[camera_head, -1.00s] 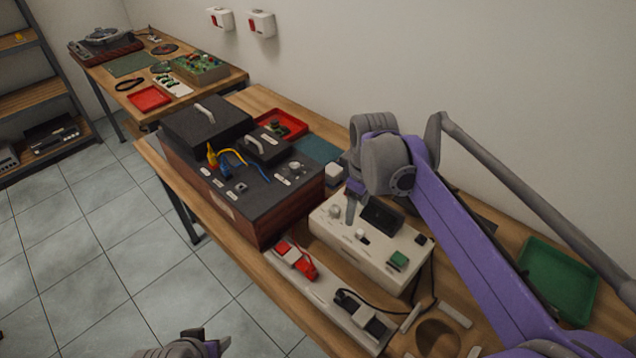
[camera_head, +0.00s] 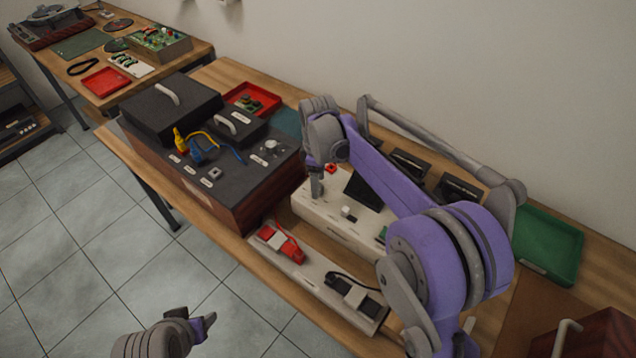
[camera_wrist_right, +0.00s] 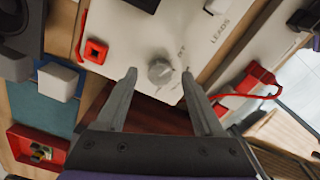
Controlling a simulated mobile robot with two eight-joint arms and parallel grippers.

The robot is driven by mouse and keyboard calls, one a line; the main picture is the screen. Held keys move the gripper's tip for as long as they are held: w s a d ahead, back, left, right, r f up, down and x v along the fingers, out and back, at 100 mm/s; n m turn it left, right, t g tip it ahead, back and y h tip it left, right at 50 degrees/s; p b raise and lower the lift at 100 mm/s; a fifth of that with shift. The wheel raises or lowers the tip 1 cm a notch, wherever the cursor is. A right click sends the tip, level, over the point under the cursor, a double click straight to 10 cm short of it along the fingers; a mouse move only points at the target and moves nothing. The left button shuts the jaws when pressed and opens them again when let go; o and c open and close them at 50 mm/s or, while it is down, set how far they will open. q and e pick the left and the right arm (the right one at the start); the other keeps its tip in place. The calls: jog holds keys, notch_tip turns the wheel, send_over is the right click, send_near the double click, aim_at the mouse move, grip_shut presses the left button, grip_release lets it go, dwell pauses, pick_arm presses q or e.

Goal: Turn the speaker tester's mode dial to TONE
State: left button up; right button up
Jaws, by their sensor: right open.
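The speaker tester (camera_head: 335,216) is a cream box on the workbench, partly covered by my right arm. Its mode dial (camera_wrist_right: 161,71) is a grey round knob in the right wrist view; the gripper hides it in the head view. My right gripper (camera_head: 316,187) points down over the tester's left end. In the wrist view its open fingers (camera_wrist_right: 158,82) stand on either side of the dial, with gaps visible. Lettering beside the dial is partly hidden; "LEADS" is readable, TONE is not. My left gripper (camera_head: 197,325) is low in the head view, away from the bench; its jaws are unclear.
A dark-topped wooden cabinet (camera_head: 238,207) stands close left of the tester. In front lies a pale strip (camera_head: 312,272) with a red clip (camera_head: 288,246) and a black one. A red square part (camera_wrist_right: 95,51) is near the dial. A green tray (camera_head: 548,248) lies right.

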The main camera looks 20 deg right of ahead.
jog(key=shift+f, duration=0.55)
grip_shut()
